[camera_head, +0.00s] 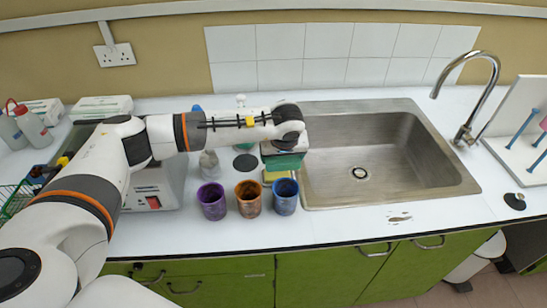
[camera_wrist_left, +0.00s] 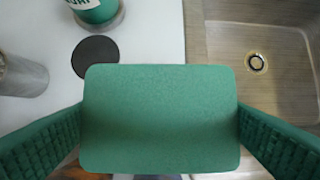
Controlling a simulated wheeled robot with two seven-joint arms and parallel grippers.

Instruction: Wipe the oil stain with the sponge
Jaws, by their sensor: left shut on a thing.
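The sponge (camera_wrist_left: 160,118) shows its flat green face in the left wrist view. My left gripper (camera_wrist_left: 160,130) is shut on it, with a ridged green finger at each side. In the head view the gripper (camera_head: 284,163) points down at the sink's left edge, and a yellow part of the sponge (camera_head: 274,177) shows below it. The finger hides most of the sponge there. The oil stain (camera_head: 399,218) is a small brown smear on the white counter in front of the sink, apart from the sponge and to its right. My right gripper is not in view.
Purple (camera_head: 212,201), brown (camera_head: 248,199) and blue (camera_head: 285,196) cups stand in a row just in front of the gripper. The steel sink (camera_head: 330,196) lies right of it. A faucet (camera_head: 470,125) and a white rack (camera_head: 520,125) stand farther right. The counter around the stain is clear.

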